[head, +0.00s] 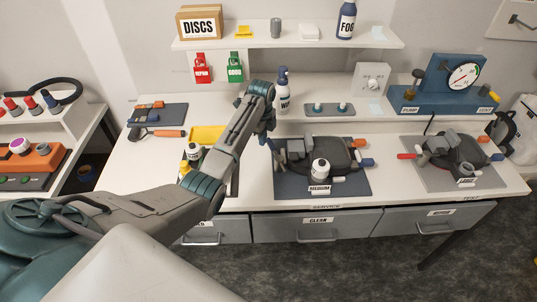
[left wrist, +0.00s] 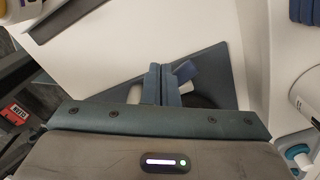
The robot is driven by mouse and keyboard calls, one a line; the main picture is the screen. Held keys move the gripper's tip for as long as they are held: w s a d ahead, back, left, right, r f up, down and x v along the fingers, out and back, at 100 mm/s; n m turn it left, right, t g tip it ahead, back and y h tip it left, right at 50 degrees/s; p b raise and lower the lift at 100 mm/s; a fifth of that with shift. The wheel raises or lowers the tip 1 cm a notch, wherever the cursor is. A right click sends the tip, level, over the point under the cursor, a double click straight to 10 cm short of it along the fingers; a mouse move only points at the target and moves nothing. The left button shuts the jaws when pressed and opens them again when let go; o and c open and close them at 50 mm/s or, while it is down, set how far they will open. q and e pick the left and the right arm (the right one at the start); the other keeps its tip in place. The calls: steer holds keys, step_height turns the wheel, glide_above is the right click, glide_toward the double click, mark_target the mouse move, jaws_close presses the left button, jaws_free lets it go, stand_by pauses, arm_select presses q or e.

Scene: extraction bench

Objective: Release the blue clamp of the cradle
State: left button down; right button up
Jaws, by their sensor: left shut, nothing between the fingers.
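The medium cradle (head: 338,150) sits on a dark mat (head: 290,187) in the middle of the bench. A blue handle (head: 367,162) sticks out on its right side, below an orange one. My left gripper (head: 273,145) is at the left side of this cradle, pointing down, with its fingers together and empty. In the left wrist view, the shut fingers (left wrist: 160,84) are close beside a blue tab (left wrist: 184,71) with a pale rod near it. I cannot tell whether they touch, or which clamp the tab belongs to. The gripper hides part of the cradle's left side. My right gripper is out of view.
Another cradle (head: 458,155) stands to the right. A yellow tray (head: 207,135) lies left of my forearm.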

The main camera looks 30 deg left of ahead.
arm_select(q)
steer(key=r, duration=0.4)
steer(key=shift+s+d+r, duration=0.1)
steer(key=shift+s+r, duration=0.15)
stand_by(0.3)
